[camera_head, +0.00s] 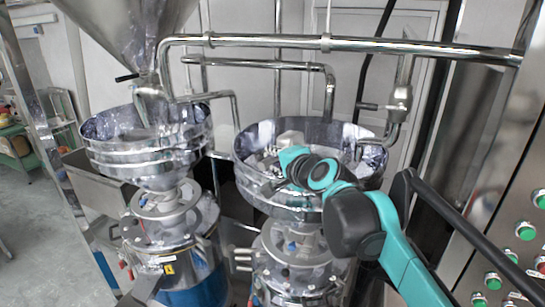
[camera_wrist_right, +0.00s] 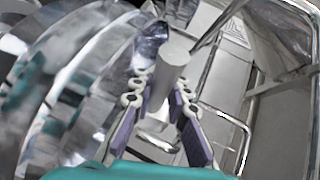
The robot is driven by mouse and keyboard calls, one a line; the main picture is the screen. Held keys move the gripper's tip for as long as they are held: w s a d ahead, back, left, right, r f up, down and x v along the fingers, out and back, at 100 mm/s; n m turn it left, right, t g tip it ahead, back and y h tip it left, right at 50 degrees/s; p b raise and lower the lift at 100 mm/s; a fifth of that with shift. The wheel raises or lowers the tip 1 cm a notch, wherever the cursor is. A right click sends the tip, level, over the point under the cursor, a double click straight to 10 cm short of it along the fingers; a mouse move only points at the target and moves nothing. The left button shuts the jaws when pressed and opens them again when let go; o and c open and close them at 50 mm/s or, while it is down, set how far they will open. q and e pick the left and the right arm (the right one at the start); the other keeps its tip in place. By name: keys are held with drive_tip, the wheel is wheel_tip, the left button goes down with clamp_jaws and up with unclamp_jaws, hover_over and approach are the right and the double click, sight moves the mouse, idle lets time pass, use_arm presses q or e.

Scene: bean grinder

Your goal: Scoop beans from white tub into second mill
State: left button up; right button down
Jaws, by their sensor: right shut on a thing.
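The second mill's wide steel bowl (camera_head: 262,190) stands in the middle of the head view. My right arm reaches in from the lower right, and my right gripper (camera_head: 276,156) is over this bowl, partly hidden by its own wrist. In the right wrist view the purple-padded fingers of my right gripper (camera_wrist_right: 163,88) are shut on a grey cylindrical piece (camera_wrist_right: 176,50), apparently the scoop's handle. The scoop's cup and any beans in it cannot be made out. I cannot identify the white tub in either view. My left gripper is not in view.
The first mill's steel bowl (camera_head: 150,158) stands to the left under a large hopper (camera_head: 125,25). A steel pipe (camera_head: 340,43) crosses above both bowls, and a valve pipe (camera_head: 398,100) comes down at the second bowl's right. A button panel (camera_head: 510,190) stands at the right edge.

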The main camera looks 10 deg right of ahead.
drive_tip(key=n+g+h+p, duration=0.1)
drive_tip(key=g+p, duration=0.1)
drive_tip(key=p, duration=0.2)
drive_tip(key=r+g+h+p, duration=0.1)
drive_tip(key=g+h+p, duration=0.1)
drive_tip(key=g+p, duration=0.1)
drive_tip(key=shift+n+p, duration=0.4)
drive_tip(key=shift+p, duration=0.15)
drive_tip(key=n+g+h+p, duration=0.1)
drive_tip(key=g+h+p, duration=0.1)
drive_tip(key=g+p, duration=0.1)
drive_tip(key=n+g+h+p, duration=0.1)
drive_tip(key=g+h+p, duration=0.2)
drive_tip(key=g+p, duration=0.1)
drive_tip(key=shift+w+n+h, duration=0.1)
drive_tip(key=shift+n+h, duration=0.2)
drive_tip(key=shift+s, duration=0.2)
drive_tip(key=s+a, duration=1.3)
drive_tip(key=a, duration=0.2)
drive_tip(key=shift+b, duration=0.3)
